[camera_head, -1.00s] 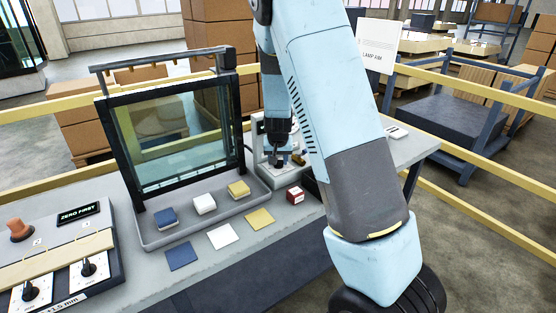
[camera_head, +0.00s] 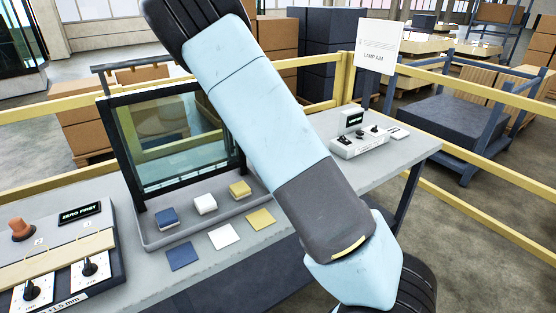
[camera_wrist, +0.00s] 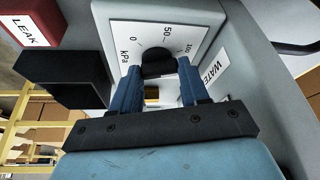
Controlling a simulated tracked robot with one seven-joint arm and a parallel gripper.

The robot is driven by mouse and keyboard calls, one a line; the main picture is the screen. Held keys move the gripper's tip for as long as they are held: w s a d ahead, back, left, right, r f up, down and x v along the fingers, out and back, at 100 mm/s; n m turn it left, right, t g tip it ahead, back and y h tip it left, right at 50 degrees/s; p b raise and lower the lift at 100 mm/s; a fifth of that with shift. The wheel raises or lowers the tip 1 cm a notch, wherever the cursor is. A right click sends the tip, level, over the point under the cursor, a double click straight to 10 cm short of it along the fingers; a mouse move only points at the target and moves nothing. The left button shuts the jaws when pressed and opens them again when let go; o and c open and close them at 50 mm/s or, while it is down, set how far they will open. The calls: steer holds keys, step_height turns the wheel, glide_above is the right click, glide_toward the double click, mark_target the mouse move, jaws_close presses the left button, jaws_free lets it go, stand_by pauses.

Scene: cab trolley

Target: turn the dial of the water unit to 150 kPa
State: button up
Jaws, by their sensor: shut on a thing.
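The water unit (camera_wrist: 205,18) shows in the wrist view as a pale box with a white dial plate (camera_wrist: 148,30) marked 0, 50, 100 and kPa. Its black dial knob (camera_wrist: 157,62) sits between the two blue fingers of my gripper (camera_wrist: 158,75), which is shut on it. Where the knob points cannot be made out, and no 150 mark shows. A WATER label (camera_wrist: 216,72) is on the right of the unit. In the head view my arm hides the water unit and my gripper.
A red LEAK block (camera_wrist: 25,25) and a dark box (camera_wrist: 65,80) are left of the unit. In the head view a framed glass panel (camera_head: 175,140), coloured blocks and cards lie left of my arm. A small control unit (camera_head: 360,145) stands on the bench's right end.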

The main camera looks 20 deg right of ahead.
steer(key=shift+w+a+m, duration=0.1)
steer(key=shift+m, duration=0.4)
steer(key=o, duration=1.1)
steer(key=shift+c, duration=0.2)
steer(key=shift+r, duration=0.1)
steer(key=v, duration=1.3)
steer(key=shift+a+r, duration=0.15)
steer(key=shift+r, duration=0.05)
steer(key=shift+w, duration=0.15)
